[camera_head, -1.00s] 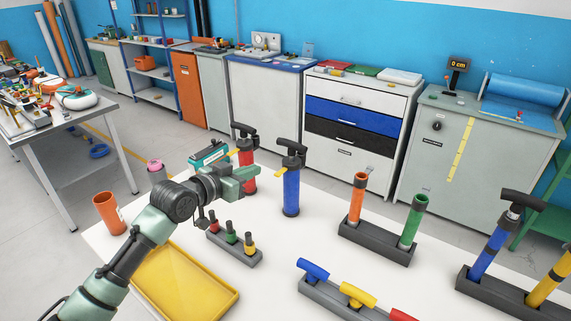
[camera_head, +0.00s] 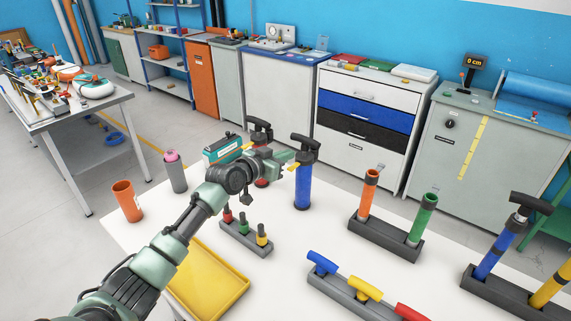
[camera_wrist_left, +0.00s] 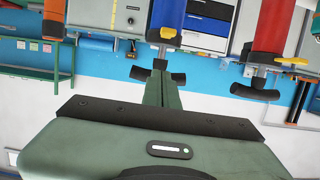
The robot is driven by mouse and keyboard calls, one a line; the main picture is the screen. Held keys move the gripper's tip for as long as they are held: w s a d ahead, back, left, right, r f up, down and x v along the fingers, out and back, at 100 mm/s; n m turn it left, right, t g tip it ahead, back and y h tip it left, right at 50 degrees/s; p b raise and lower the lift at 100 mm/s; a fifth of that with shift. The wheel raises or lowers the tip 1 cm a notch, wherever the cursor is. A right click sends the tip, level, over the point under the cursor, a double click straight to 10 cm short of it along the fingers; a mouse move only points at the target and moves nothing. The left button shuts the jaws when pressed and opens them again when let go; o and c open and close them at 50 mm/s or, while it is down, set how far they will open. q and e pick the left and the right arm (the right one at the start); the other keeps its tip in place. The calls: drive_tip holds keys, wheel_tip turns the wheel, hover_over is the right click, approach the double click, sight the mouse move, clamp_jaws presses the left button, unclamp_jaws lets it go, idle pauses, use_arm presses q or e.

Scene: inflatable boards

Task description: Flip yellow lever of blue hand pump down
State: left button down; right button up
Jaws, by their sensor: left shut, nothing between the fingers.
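The blue hand pump (camera_head: 303,190) stands upright on the white table, with a black T-handle (camera_head: 306,142) on top. Its yellow lever (camera_head: 294,166) is mostly hidden behind my gripper in the head view. In the wrist view, which is upside down, the yellow lever (camera_wrist_left: 166,34) sticks out from the blue pump (camera_wrist_left: 169,12) toward the camera. My left gripper (camera_head: 288,157) is shut and empty, with its tips just left of the pump's upper part. In the wrist view its fingers (camera_wrist_left: 162,88) point at the pump; I cannot tell whether they touch the lever.
A red pump (camera_head: 262,183) stands behind my left gripper. Below are a rack of small coloured pieces (camera_head: 244,235) and a yellow tray (camera_head: 207,287). Orange and green tubes stand in a grey rack (camera_head: 380,239) to the right. Another blue tube with a black handle (camera_head: 495,248) stands far right.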

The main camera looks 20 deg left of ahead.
sight(294, 167)
use_arm(q)
wheel_tip(294, 167, down, 4)
drive_tip(key=shift+f, duration=0.1)
use_arm(e)
drive_tip(key=shift+s+d+r, duration=0.3)
drive_tip(key=shift+s, duration=0.2)
drive_tip(key=shift+f, duration=0.1)
